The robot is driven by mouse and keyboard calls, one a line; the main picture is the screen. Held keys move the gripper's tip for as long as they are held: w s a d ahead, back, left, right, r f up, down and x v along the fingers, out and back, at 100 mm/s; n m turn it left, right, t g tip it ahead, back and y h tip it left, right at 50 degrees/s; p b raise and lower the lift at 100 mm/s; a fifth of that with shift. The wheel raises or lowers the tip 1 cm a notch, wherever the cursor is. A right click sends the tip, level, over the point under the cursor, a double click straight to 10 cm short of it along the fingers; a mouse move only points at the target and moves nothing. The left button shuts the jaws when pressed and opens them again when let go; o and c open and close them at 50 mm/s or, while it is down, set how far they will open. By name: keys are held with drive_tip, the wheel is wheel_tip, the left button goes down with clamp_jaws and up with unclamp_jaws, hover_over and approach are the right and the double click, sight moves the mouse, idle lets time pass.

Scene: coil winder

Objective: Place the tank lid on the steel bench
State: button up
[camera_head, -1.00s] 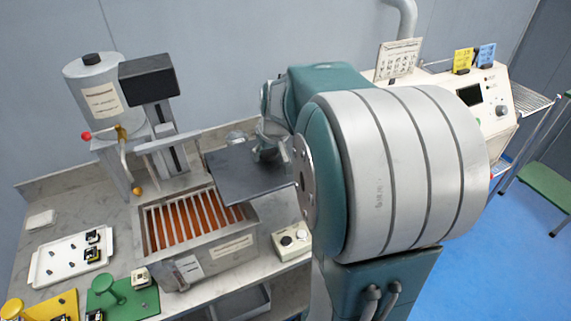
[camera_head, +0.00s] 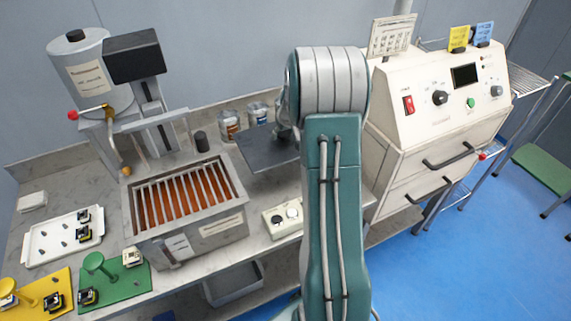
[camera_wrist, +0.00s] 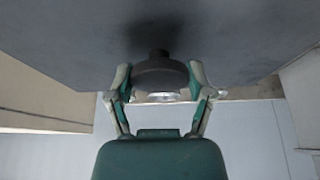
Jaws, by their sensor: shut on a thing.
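The tank lid (camera_head: 262,152) is a flat dark grey plate in the head view, just right of the open tank (camera_head: 205,233) and apparently above the bench. My gripper (camera_wrist: 158,80) is shut on the lid's round dark knob, with one finger on each side. In the head view my arm hides the gripper and the lid's right end. The grey steel bench (camera_head: 115,200) runs beneath the tank; the gap under the lid is hard to judge.
A small control box (camera_head: 283,219) sits on the bench in front of the lid. Jars (camera_head: 230,124) stand behind it. A cream control cabinet (camera_head: 440,125) is at right. A white tray (camera_head: 40,245) and a green fixture (camera_head: 115,285) are left of the tank.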

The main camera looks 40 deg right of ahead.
sight(285, 147)
drive_tip(key=shift+w+d+f, duration=0.2)
drive_tip(key=shift+d+f, duration=0.55)
drive_tip(key=shift+f, duration=0.15)
drive_tip(key=f, duration=0.5)
drive_tip(key=shift+a+f, duration=0.2)
drive_tip(key=shift+d+f, duration=0.15)
drive_tip(key=shift+f, duration=1.95)
drive_tip(key=o, duration=1.3)
drive_tip(key=shift+f, duration=0.1)
